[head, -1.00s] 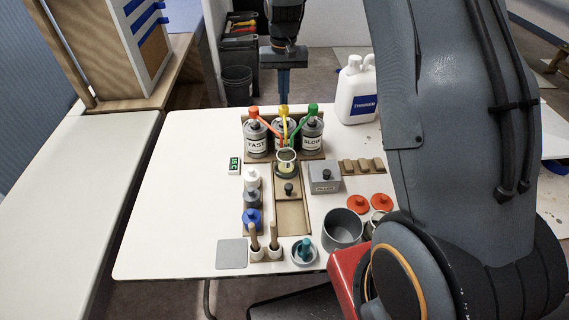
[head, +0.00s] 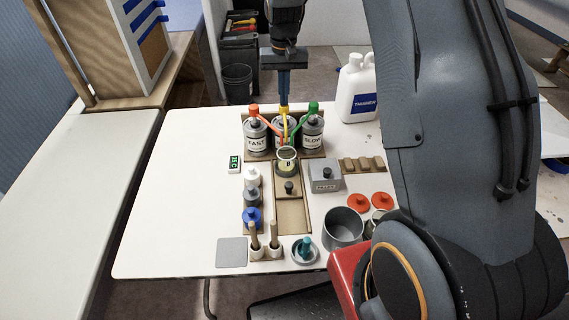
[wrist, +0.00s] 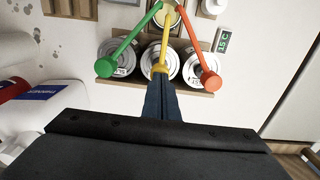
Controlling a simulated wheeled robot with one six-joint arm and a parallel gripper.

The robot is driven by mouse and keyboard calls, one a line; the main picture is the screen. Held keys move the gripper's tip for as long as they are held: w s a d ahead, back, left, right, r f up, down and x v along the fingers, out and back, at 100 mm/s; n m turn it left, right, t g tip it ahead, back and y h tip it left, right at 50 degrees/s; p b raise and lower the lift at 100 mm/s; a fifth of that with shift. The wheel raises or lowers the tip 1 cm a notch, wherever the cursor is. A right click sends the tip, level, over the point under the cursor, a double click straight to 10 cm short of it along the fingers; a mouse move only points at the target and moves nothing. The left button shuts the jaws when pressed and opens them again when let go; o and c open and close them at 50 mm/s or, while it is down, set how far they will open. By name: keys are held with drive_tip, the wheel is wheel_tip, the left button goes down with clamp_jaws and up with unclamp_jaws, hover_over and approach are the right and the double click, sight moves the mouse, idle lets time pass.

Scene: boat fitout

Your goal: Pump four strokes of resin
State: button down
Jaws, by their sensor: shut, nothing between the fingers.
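Three pump cans stand in a row on the brown rack (head: 242,131): the FAST can (head: 257,142) with a red pump (head: 254,110), a middle can with a yellow pump (head: 284,124), and the SLOW can (head: 312,142) with a green pump (head: 313,107). The middle can's label is mostly hidden. My gripper (head: 284,104) is shut and points down, its tips at the top of the yellow pump head; in the wrist view the shut fingers (wrist: 161,80) appear to touch it. A clear cup (head: 287,168) stands in front, where the spouts converge.
A white THINNER jug (head: 356,92) stands right of the cans. A small green display (head: 234,165) lies left. Small bottles, a grey box (head: 325,178), a grey pot (head: 343,228) and brushes crowd the front. The table's left side is clear.

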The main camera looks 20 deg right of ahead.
drive_tip(key=shift+f+b, duration=0.5)
drive_tip(key=shift+f, duration=0.85)
drive_tip(key=shift+r, duration=0.15)
drive_tip(key=shift+r+p, duration=1.1)
drive_tip(key=shift+r, duration=0.65)
drive_tip(key=shift+r, duration=0.1)
drive_tip(key=shift+r+p, duration=0.9)
drive_tip(key=shift+r, duration=0.55)
drive_tip(key=shift+s, duration=0.1)
